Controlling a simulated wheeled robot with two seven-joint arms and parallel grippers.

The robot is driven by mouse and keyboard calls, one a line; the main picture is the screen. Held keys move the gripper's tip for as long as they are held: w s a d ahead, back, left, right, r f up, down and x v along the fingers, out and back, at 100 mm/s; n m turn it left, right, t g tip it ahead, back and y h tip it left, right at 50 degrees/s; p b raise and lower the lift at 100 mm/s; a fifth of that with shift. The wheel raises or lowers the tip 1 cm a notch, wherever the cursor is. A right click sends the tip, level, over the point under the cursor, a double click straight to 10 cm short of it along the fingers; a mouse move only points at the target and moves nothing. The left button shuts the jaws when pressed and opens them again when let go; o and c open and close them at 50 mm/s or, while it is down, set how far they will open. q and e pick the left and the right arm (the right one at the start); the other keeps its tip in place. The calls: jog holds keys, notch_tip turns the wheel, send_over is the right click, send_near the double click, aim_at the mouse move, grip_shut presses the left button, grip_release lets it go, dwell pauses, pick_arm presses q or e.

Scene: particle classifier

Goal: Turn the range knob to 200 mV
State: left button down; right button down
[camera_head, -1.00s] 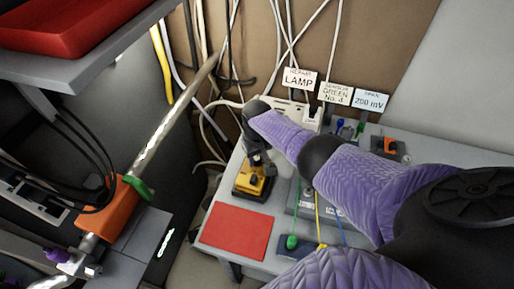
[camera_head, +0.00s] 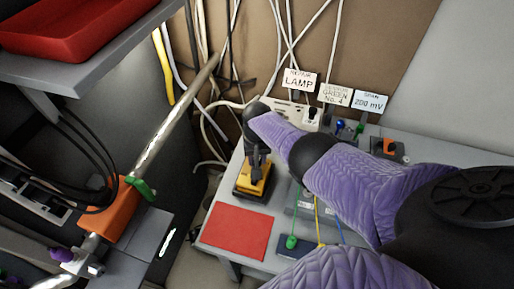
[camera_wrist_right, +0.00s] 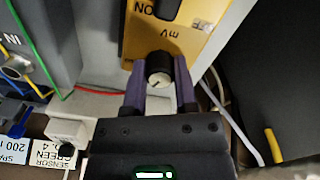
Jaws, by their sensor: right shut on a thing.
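The yellow meter box (camera_head: 251,183) stands in a dark base on the grey bench, behind the red mat. In the right wrist view the box (camera_wrist_right: 192,45) has a black part marked ON, plus "mV" and "OFF" labels. In the head view this gripper (camera_head: 257,168) points down over the box and hides the knob. My left gripper is not in view.
Cards behind the bench read LAMP (camera_head: 299,81), GREEN No. 4 (camera_head: 334,95) and 200 mV (camera_head: 370,101). The red mat (camera_head: 236,231) is bare.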

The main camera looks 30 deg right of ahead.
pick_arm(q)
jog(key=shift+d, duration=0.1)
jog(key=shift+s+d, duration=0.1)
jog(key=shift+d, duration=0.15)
pick_arm(e)
jog(key=shift+c, duration=1.9)
grip_release()
notch_tip(320, 180, up, 9)
jog(key=p, duration=0.7)
jog(key=shift+r, duration=0.15)
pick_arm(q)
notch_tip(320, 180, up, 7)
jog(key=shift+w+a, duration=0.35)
pick_arm(e)
jog(key=shift+r, duration=0.3)
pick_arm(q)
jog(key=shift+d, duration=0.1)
